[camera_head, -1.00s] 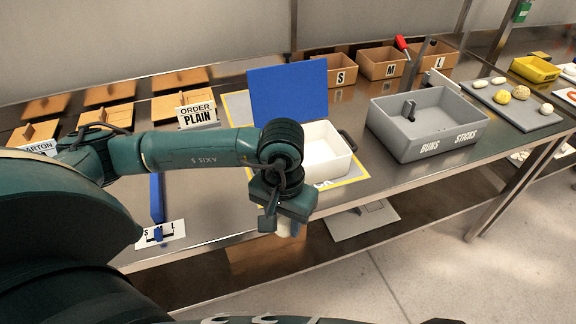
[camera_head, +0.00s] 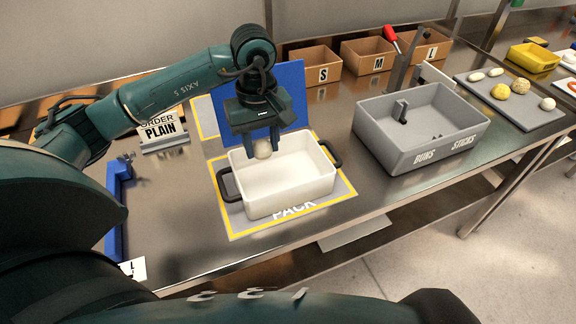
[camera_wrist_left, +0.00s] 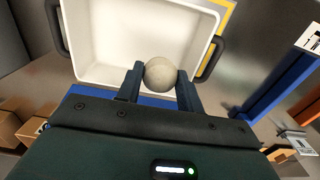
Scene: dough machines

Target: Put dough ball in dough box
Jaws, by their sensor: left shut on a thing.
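The dough ball (camera_head: 263,150) is pale and round. My left gripper (camera_head: 263,148) is shut on it, with a finger on each side, and holds it above the back part of the dough box. In the left wrist view the ball (camera_wrist_left: 160,73) sits between the fingertips, with the box interior behind it. The dough box (camera_head: 290,205) is a white open tub with dark handles, and its visible floor is empty. It stands on the yellow-edged PACK mat (camera_head: 245,226). My right gripper does not show.
A blue panel (camera_head: 292,90) stands upright behind the box. A grey BUNS and STICKS bin (camera_head: 400,150) is to the right. An ORDER PLAIN sign (camera_head: 160,130) and a blue bar (camera_head: 114,210) are to the left. Cardboard boxes (camera_head: 315,78) line the back.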

